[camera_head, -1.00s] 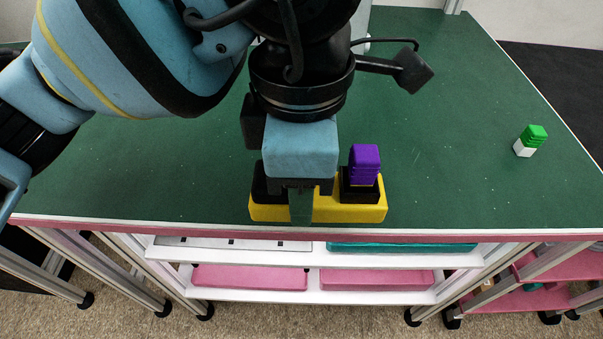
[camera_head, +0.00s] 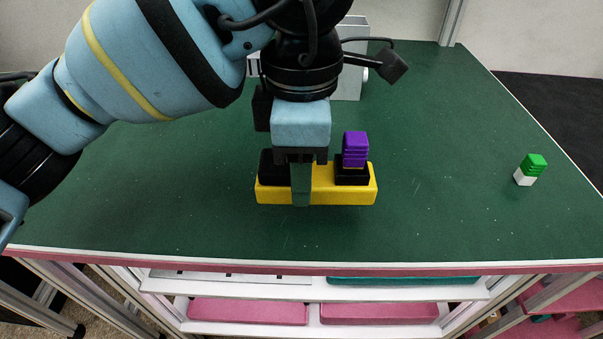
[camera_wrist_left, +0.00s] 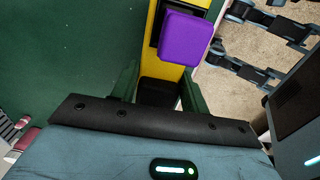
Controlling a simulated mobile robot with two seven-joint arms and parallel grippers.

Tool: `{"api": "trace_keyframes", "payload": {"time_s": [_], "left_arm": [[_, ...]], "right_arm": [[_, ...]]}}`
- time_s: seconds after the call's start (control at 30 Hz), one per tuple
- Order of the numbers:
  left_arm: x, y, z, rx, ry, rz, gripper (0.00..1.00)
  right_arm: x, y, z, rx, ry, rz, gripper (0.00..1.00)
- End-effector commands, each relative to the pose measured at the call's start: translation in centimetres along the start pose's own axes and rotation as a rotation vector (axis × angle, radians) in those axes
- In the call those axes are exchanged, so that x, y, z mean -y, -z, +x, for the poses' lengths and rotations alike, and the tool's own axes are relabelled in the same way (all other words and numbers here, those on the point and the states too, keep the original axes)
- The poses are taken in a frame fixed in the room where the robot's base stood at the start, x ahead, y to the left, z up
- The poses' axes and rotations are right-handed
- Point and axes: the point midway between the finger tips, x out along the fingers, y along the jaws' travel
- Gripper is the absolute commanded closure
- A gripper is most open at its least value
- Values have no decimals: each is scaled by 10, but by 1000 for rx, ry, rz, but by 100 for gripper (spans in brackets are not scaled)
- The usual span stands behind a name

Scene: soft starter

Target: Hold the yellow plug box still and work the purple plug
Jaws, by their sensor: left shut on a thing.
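The yellow plug box (camera_head: 330,190) lies on the green table, with a black socket at each end. The purple plug (camera_head: 355,145) stands upright in the right-hand socket, with its lower part hidden in the black housing (camera_head: 352,176). My left gripper (camera_head: 301,190) points down and is shut on the yellow box, left of the purple plug, with one finger against the front face. In the left wrist view the purple plug (camera_wrist_left: 186,38) stands just beyond my left gripper (camera_wrist_left: 158,92), above the yellow box (camera_wrist_left: 153,28). My right gripper is in neither view.
A green and white block (camera_head: 531,169) stands apart at the right of the table. A grey-white box (camera_head: 350,80) stands at the back, partly behind my arm. The table's front edge (camera_head: 320,267) is near the box. The table between is clear.

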Motion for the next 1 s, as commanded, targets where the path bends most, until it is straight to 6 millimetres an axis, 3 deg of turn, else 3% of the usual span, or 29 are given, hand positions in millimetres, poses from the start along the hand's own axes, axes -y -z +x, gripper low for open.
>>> {"api": "trace_keyframes", "payload": {"time_s": [1.0], "left_arm": [[-69, 0, -1, 0, 0, -1, 83]], "right_arm": [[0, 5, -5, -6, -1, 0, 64]]}}
